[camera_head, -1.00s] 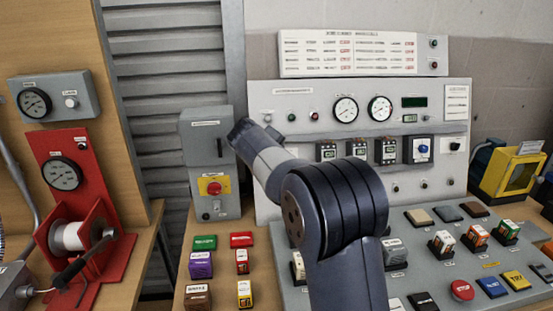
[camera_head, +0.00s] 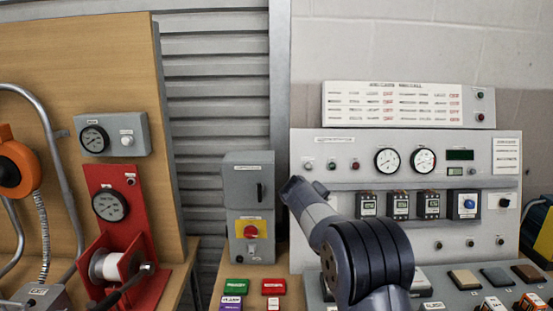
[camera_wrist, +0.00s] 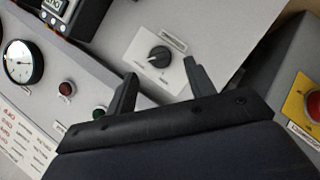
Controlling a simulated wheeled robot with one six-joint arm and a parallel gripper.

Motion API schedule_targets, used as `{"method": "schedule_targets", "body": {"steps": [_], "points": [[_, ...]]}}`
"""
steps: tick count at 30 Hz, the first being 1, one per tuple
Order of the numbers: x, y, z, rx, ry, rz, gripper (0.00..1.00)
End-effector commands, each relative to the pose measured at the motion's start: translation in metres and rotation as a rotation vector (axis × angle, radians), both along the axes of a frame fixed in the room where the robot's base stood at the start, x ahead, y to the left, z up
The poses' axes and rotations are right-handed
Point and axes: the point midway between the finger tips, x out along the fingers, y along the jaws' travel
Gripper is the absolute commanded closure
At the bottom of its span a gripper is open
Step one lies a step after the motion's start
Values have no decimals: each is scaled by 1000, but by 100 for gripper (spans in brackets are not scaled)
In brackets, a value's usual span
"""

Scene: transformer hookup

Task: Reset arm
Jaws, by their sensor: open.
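My arm rises from the lower right in the head view, bent at a dark ribbed joint, in front of the control panel (camera_head: 330,230). The head view does not show my fingertips. In the wrist view my gripper (camera_wrist: 160,85) has its two dark fingers spread apart, with nothing between them. A black rotary knob on a white plate (camera_wrist: 159,56) lies beyond the fingers, on the panel face. I cannot tell the exact gap between fingers and panel.
A grey switch box (camera_head: 248,180) with a red knob on a yellow plate (camera_head: 250,230) stands left of my arm. A red winch stand (camera_head: 135,215) is farther left. Coloured blocks (camera_head: 272,287) and a sloped console (camera_head: 458,300) lie low in front.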

Motion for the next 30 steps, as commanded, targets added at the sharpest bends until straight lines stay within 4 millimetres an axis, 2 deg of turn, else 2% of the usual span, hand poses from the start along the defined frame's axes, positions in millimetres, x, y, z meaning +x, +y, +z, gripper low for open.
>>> {"method": "schedule_targets", "body": {"steps": [6, 12, 24, 30], "points": [[19, -10, -16, 0, 1, -1, 49], [26, -14, -21, 0, -1, 1, 49], [25, -13, -21, -3, -1, 2, 49], [13, -6, -11, 0, -2, 1, 49]]}}
